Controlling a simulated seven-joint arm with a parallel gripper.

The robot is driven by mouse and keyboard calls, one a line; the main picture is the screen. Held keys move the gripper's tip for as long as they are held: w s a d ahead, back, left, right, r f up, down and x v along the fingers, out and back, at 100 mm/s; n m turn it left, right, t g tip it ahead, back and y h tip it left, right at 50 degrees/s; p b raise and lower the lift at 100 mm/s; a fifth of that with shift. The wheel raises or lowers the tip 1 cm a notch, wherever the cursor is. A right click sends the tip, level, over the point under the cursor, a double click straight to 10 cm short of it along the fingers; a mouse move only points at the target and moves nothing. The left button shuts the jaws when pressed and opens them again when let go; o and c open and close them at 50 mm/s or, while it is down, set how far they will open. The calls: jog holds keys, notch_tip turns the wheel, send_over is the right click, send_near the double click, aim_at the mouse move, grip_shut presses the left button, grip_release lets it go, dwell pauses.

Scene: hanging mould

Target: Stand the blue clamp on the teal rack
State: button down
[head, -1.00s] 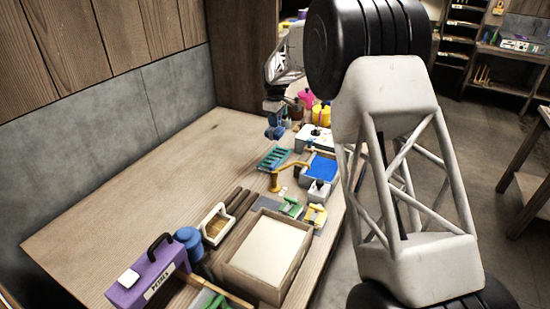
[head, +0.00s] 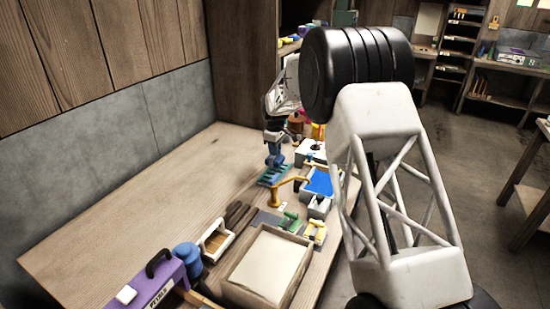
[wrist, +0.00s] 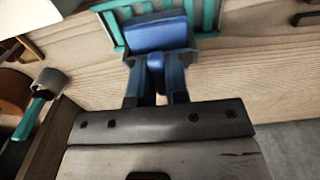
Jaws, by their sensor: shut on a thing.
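The blue clamp (wrist: 157,38) is between the two fingers of my gripper (wrist: 156,98) in the wrist view. My gripper is shut on it. The teal rack (wrist: 206,16) lies just beyond the clamp in that view, and the clamp covers its middle part. In the head view the clamp (head: 273,157) is held right over the far part of the teal rack (head: 272,176), low and close to it. I cannot tell whether clamp and rack touch.
A yellow-brown hook stand (head: 276,194) is close in front of the rack. A blue-filled tray (head: 318,183) is to its right. A wooden box (head: 266,262), brush (head: 215,240) and purple case (head: 156,285) stand nearer. The table's left part (head: 140,210) is clear.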

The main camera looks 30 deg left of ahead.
jog(key=shift+f, duration=1.9)
jog(key=shift+f, duration=0.1)
jog(key=c, duration=1.1)
grip_release()
notch_tip(320, 180, up, 12)
jog(key=shift+r, duration=0.15)
